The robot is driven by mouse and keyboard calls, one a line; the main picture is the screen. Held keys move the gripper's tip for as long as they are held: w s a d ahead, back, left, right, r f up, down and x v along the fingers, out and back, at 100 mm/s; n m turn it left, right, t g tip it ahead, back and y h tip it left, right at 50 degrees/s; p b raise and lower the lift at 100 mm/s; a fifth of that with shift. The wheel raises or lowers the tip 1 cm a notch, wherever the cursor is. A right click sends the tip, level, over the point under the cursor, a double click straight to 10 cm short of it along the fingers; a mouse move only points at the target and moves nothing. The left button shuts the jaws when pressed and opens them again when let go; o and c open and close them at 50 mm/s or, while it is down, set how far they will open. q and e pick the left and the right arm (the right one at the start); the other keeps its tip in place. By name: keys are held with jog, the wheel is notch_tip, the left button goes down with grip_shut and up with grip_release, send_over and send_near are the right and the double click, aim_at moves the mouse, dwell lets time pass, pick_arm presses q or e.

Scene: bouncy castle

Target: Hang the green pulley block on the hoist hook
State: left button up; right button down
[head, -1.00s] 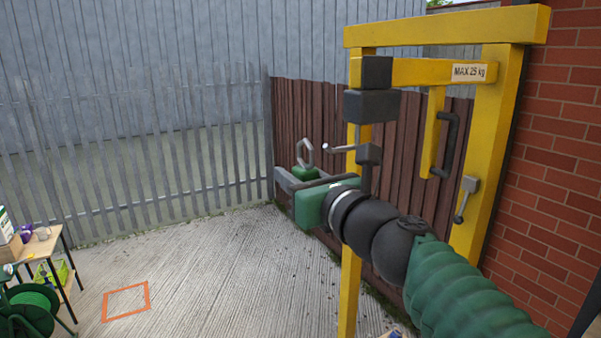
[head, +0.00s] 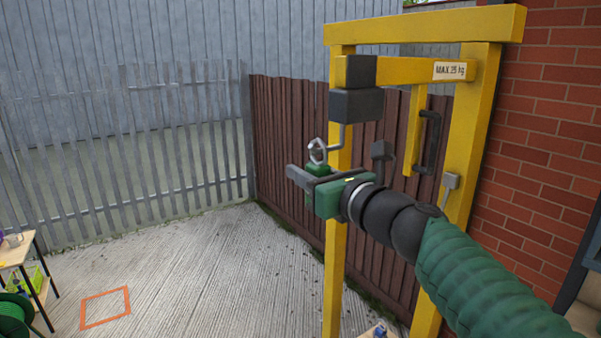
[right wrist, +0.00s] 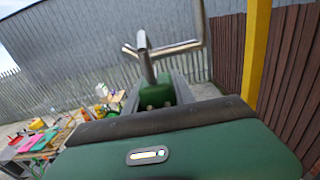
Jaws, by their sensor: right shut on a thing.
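The green pulley block (head: 318,169) is between the fingers of my right gripper (head: 309,180), with its silver hook (head: 316,148) pointing up. In the right wrist view the block (right wrist: 156,95) sits between the grey fingers, its bent silver rod above it. The two hooks overlap in both views. I cannot tell whether they touch or bear on each other. My left gripper is out of view.
The yellow hoist frame (head: 482,110) stands before a brown fence (head: 285,150) and a brick wall (head: 545,130). A dark handle (head: 431,140) is on the frame. An orange square (head: 105,307) marks the open concrete. A table (head: 15,250) stands at far left.

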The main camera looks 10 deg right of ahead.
pick_arm(q)
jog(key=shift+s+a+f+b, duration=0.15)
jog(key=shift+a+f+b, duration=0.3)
jog(key=shift+b, duration=0.05)
pick_arm(e)
jog(key=shift+w+d+f, duration=0.25)
jog(key=shift+d+f, duration=0.3)
jog(key=shift+d, duration=0.3)
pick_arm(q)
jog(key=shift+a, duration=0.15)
pick_arm(e)
jog(key=shift+a, duration=0.2)
jog(key=c, duration=1.2)
grip_release()
jog(key=shift+c, duration=0.2)
jog(key=shift+o, duration=1.4)
jog(key=shift+w, duration=0.2)
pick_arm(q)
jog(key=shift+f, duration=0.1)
pick_arm(e)
jog(key=shift+a, duration=0.1)
jog(key=shift+s, duration=0.15)
